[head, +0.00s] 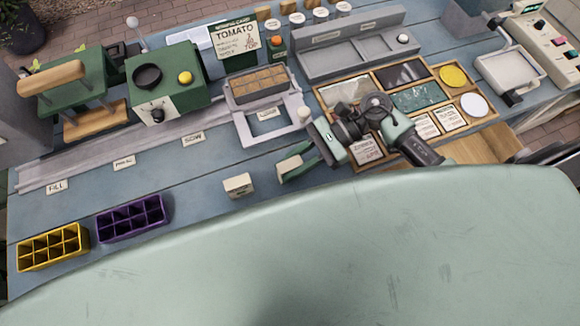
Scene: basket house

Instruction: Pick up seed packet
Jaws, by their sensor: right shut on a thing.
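My right gripper (292,170) is low over the blue bench, left of the wooden tray (482,132). It is shut on a small pale piece (289,166) at its fingertips, which looks like a seed packet; its print is too small to read and the fingers hide part of it. Other seed packets lie in the tray: one (366,151) at its near left, partly behind my arm, and two (427,123) (451,117) side by side at its near middle. My left gripper is not in view.
A small cream block (238,186) stands left of the gripper. Purple (131,218) and yellow (52,246) cell trays stand at the near left. A grey stand with a soil tray (258,86) is behind. Bench between the purple tray and cream block is clear.

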